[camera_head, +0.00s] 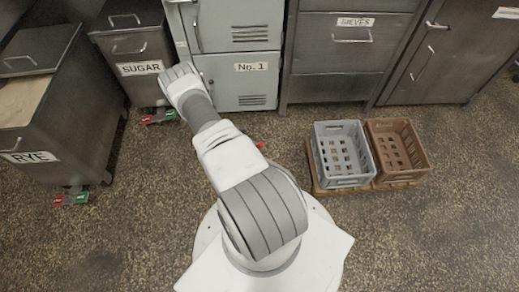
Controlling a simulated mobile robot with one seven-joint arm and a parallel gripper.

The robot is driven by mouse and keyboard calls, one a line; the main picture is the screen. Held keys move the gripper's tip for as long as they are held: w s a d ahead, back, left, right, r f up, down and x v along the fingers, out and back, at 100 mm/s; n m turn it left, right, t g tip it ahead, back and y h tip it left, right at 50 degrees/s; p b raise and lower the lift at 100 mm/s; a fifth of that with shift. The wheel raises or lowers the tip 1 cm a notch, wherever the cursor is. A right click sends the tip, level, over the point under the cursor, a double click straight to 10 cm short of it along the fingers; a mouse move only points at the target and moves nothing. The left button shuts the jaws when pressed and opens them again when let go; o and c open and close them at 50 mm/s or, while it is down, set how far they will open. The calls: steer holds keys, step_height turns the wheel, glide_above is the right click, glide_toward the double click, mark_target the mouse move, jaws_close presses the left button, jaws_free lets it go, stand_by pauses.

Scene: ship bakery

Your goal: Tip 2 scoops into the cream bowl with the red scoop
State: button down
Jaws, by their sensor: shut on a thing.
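My arm rises from my white base at the bottom centre and reaches up and left, to in front of the sugar bin. Its visible far end is a rounded link, and my gripper does not show. I see neither the red scoop nor the cream bowl in this view.
A SUGAR bin (127,44) stands at upper left, and an open RYE bin (64,122) stands at left. Grey No. 1 lockers (237,70) and a SIEVES cabinet (337,58) line the back. A grey crate (345,181) and brown crate (412,175) sit at right. Floor in front is clear.

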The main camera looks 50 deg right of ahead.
steer(key=shift+w+a+r+g+h, duration=0.35)
steer(key=shift+w+a+r+g, duration=0.1)
steer(key=shift+w, duration=0.25)
steer(key=shift+w+a+r+g+h, duration=0.35)
steer(key=shift+w+r+g, duration=0.1)
steer(key=shift+w, duration=0.2)
steer(key=shift+r, duration=0.1)
stand_by(0.6)
steer(key=shift+r+p, duration=0.95)
steer(key=shift+r, duration=0.6)
steer(key=shift+r+t+y+p, duration=0.3)
steer(key=shift+y+p, duration=0.1)
steer(key=shift+p, duration=0.5)
steer(key=t+y+p, duration=0.1)
steer(key=p, duration=0.2)
steer(key=t+p, duration=0.2)
steer(key=p, duration=0.1)
steer(key=shift+r+y, duration=0.35)
steer(key=shift+y, duration=0.05)
steer(key=shift+t+p, duration=0.4)
steer(key=shift+p, duration=0.1)
steer(key=shift+f+y, duration=0.2)
steer(key=shift+y, duration=0.1)
